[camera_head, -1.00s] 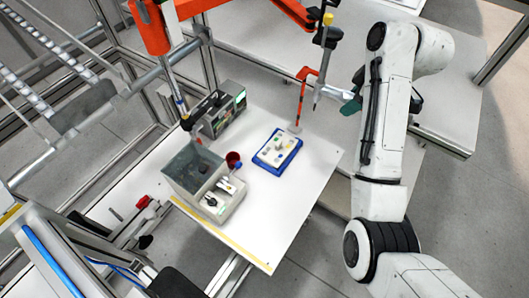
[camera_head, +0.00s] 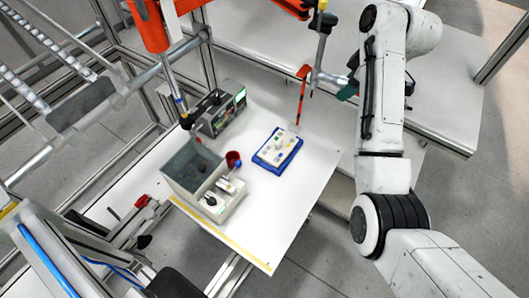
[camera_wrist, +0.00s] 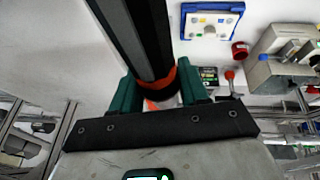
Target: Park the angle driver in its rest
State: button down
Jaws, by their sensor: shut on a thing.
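The angle driver (camera_head: 321,42) is a long, slim, dark grey tool with a yellow top end, held roughly upright at the top of the head view. In the wrist view its dark shaft (camera_wrist: 138,35) with an orange-red ring runs between my green fingers. My gripper (camera_wrist: 160,92) is shut on it; in the head view my gripper (camera_head: 338,83) is partly hidden by the arm. An orange-red post with a bent top (camera_head: 301,98), apparently the rest, stands at the table's back edge. The driver shows close beside its top; I cannot tell whether they touch.
The white table (camera_head: 270,220) holds a blue tray (camera_head: 265,163) with small parts, a grey bin (camera_head: 178,182), a red cup (camera_head: 233,159) and a grey device (camera_head: 221,113). An orange tool (camera_head: 152,28) hangs at upper left. The table's front right is clear.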

jog(key=shift+w, duration=0.9)
jog(key=shift+r, duration=0.15)
grip_release()
dwell(0.4)
